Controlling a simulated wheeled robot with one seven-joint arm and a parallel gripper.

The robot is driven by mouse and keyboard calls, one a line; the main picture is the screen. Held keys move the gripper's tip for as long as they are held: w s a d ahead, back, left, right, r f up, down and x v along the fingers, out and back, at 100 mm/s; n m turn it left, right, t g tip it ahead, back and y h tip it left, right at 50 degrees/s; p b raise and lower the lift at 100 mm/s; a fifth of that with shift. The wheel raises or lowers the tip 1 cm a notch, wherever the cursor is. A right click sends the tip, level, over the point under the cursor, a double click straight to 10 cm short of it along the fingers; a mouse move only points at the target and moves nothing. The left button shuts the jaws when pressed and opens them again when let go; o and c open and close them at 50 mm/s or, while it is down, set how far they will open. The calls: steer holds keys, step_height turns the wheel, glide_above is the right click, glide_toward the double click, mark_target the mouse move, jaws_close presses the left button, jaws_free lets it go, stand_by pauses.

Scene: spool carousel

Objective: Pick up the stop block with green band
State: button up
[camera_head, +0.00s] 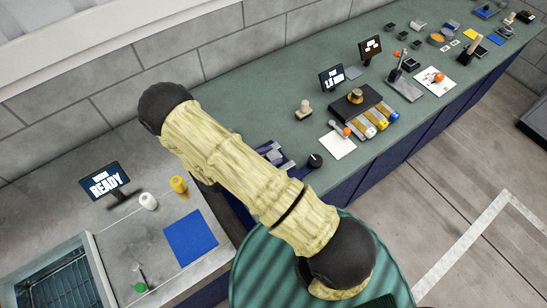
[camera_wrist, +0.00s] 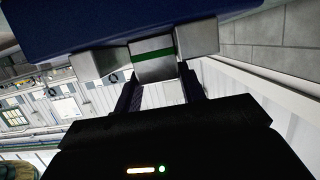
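The stop block with the green band (camera_wrist: 154,68) shows at the upper middle of the wrist view, a light grey block with a green stripe across it. It sits against a dark blue surface (camera_wrist: 60,22), between two plain grey blocks, one on its left (camera_wrist: 97,63) and one on its right (camera_wrist: 205,38). My gripper (camera_wrist: 159,76) points at the banded block, with its two dark fingers apart and their tips at its near end. I cannot tell whether the fingers touch it. In the head view my arm hides the gripper and the block.
A green bench (camera_head: 262,95) runs to the upper right with a small black screen (camera_head: 331,77), a white card (camera_head: 338,146) and several small parts. A round green ribbed surface (camera_head: 250,270) lies below my arm. A blue mat (camera_head: 191,239) lies on the grey bench at left.

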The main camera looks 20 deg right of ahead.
jaws_close()
steer(key=shift+r, duration=0.15)
step_height(320, 180, up, 10)
steer(key=b, duration=0.3)
steer(key=shift+w+f, duration=0.15)
steer(key=shift+f, duration=0.05)
stand_by(0.6)
